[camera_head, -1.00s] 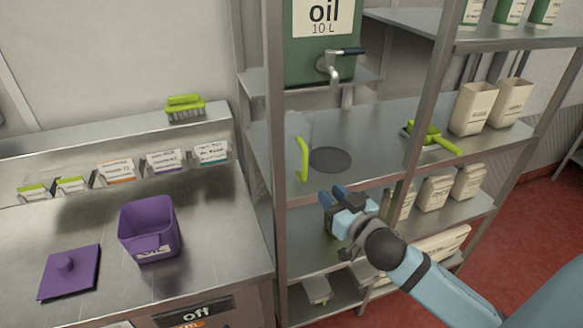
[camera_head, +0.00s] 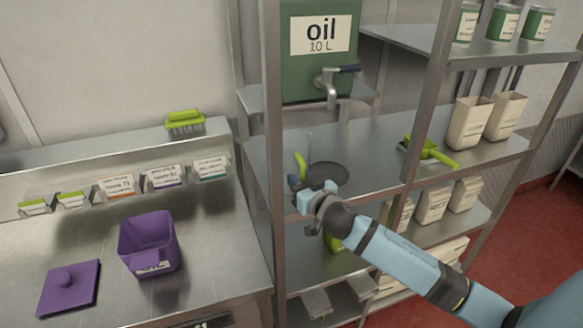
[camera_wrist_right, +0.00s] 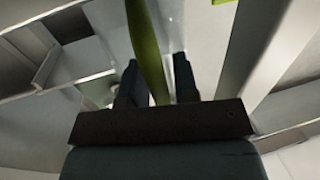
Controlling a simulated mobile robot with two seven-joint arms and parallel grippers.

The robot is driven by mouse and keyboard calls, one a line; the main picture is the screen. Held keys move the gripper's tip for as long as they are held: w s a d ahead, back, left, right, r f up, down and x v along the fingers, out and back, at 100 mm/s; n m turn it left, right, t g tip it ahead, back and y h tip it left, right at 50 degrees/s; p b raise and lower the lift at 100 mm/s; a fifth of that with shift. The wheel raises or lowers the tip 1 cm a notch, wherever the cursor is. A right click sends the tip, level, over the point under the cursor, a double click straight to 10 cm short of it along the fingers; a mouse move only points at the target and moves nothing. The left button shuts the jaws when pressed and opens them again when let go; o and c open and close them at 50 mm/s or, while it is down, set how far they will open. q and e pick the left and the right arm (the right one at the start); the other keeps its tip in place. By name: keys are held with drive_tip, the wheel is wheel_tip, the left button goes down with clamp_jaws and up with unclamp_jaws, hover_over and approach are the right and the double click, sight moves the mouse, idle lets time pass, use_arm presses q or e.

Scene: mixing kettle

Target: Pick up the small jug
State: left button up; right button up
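The small jug stands under the oil tap on the middle shelf; its clear body is hard to make out and its green handle (camera_head: 300,166) shows. My right gripper (camera_head: 314,189) is at the handle, in front of the jug, and hides its lower part. In the right wrist view the green handle (camera_wrist_right: 148,50) runs between the two fingers of my right gripper (camera_wrist_right: 158,75). The fingers are apart, with a narrow gap beside the handle. My left gripper is not in view.
The green oil container (camera_head: 318,65) with its tap (camera_head: 328,88) is above the jug. A shelf post (camera_head: 273,180) stands close left of the jug. A purple bin (camera_head: 148,245) sits on the left counter.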

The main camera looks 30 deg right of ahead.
drive_tip(key=shift+w, duration=0.4)
drive_tip(key=shift+c, duration=0.2)
clamp_jaws()
drive_tip(key=shift+r, duration=0.15)
